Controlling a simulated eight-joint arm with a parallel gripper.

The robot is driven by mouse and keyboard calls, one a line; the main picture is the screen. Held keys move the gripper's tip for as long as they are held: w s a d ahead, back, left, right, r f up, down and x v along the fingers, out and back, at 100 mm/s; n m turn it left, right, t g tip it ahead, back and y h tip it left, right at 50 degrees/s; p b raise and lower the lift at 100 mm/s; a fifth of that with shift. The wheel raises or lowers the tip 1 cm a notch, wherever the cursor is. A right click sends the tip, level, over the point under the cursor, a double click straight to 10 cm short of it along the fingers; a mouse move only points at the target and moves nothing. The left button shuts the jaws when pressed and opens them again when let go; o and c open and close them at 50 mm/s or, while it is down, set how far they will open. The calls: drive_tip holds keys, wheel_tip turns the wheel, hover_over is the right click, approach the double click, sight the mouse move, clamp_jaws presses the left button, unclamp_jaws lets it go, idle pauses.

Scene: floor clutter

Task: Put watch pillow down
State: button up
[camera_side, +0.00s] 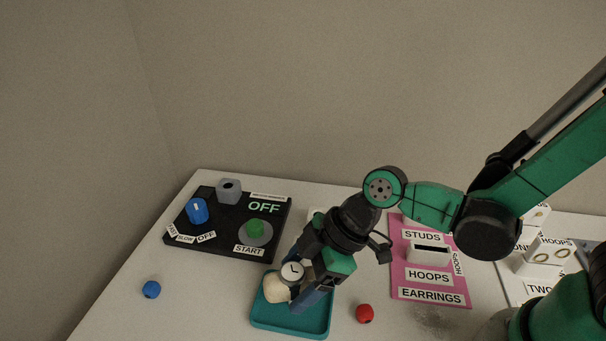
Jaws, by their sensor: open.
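The watch pillow (275,290) is cream-coloured and sits at the left side of a teal tray. A watch with a round white face (292,271) is on the pillow. My gripper (306,298) points down over the tray (291,328), just right of the pillow. It is open. Its fingers and body partly hide the pillow and the watch strap, so I cannot tell whether a finger touches them.
A black panel (225,243) with a blue knob, a green START button and an OFF display stands at the back left. A pink earrings board (430,277) is at the right. A blue ball (151,289) and a red ball (364,314) lie on the white table.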

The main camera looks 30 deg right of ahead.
drive_tip(key=shift+r, duration=0.15)
drive_tip(key=v, duration=1.2)
drive_tip(key=w+d+m+t+h, duration=0.3)
drive_tip(key=d+m+h, duration=0.3)
drive_tip(key=d+m, duration=0.5)
drive_tip(key=shift+d+f+m+t, duration=0.2)
drive_tip(key=shift+f+m+t, duration=0.3)
drive_tip(key=shift+m+t, duration=0.5)
drive_tip(key=shift+w, duration=0.1)
